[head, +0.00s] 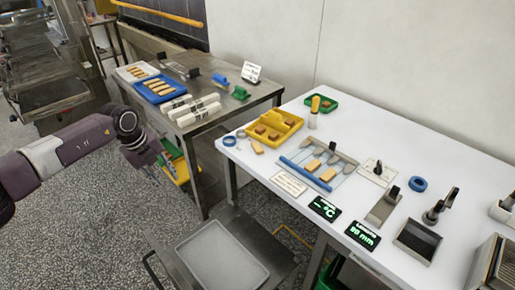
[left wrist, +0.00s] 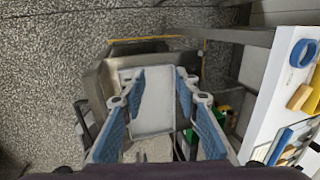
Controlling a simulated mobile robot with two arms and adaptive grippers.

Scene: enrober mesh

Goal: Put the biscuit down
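My left gripper (head: 166,170) is over the floor at the left, apart from both tables. The left wrist view shows its two blue-padded fingers (left wrist: 160,88) spread apart with no biscuit between them. Biscuits (head: 313,166) lie on a wire rack with a blue front bar (head: 304,176) on the white table. A lone biscuit (head: 257,147) lies near the yellow tray (head: 289,124), which holds several brown pieces. More biscuits lie in a blue tray (head: 147,95) on the steel table. My right gripper is not in view.
A pale empty tray (head: 214,262) sits on a low steel cart below the left gripper; it also shows between the fingers in the left wrist view (left wrist: 154,106). The white table (head: 420,140) carries dark displays (head: 325,208), a blue tape ring (head: 418,184) and metal tools.

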